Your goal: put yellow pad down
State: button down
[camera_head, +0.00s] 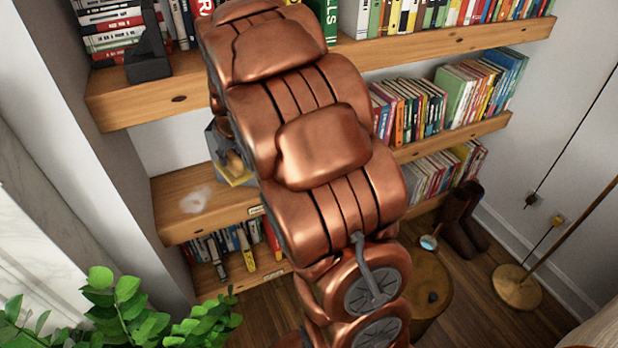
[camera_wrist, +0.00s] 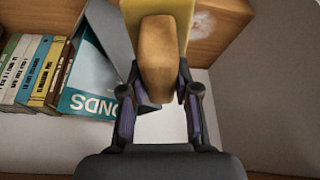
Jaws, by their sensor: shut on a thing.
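The yellow pad (camera_wrist: 160,12) shows at the top of the wrist view, with a tan, rounded, handle-like part (camera_wrist: 158,75) running down from it. My gripper (camera_wrist: 159,92) is shut on this tan part, with one dark finger on each side. In the head view, the yellow pad (camera_head: 238,181) shows as a small yellow edge at the wooden shelf, left of my copper-coloured arm. The tan part (camera_head: 235,160) shows just above it. My arm hides much of this spot. I cannot tell whether the pad touches the shelf.
The wooden shelf (camera_head: 175,215) has bare wood and a whitish patch (camera_head: 195,200) left of the pad. A grey panel (camera_wrist: 108,30) and a teal book (camera_wrist: 88,85) stand close beside my gripper. Books fill other shelves. A leafy plant (camera_head: 130,310) is at lower left.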

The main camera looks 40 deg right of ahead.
jog(key=s+d+f+m+b, duration=0.1)
jog(key=s+d+f+b, duration=0.25)
jog(key=d+b, duration=0.35)
jog(key=s+d+f+m+h+b, duration=0.1)
jog(key=s+d+f+b, duration=0.2)
jog(key=d+f+b, duration=0.3)
jog(key=s+d+f+m+b, duration=0.1)
jog(key=s+d+f+b, duration=0.25)
jog(key=d+b, duration=0.45)
jog(key=w+d, duration=0.2)
jog(key=w, duration=0.1)
jog(key=w+d+b, duration=0.1)
jog(key=w+d, duration=0.2)
jog(key=w, duration=0.1)
jog(key=w+d+f, duration=0.1)
jog(key=w+d, duration=0.1)
jog(key=w, duration=0.1)
jog(key=shift+w+d+b, duration=0.2)
jog(key=shift+d+b, duration=0.2)
jog(key=shift+w+d, duration=0.4)
jog(key=shift+w, duration=0.25)
jog(key=shift+w+d+f+b, duration=0.1)
jog(key=shift+f+b, duration=0.55)
jog(key=shift+f, duration=1.15)
jog(key=shift+f, duration=0.1)
jog(key=c, duration=0.9)
grip_release()
jog(key=shift+o, duration=0.2)
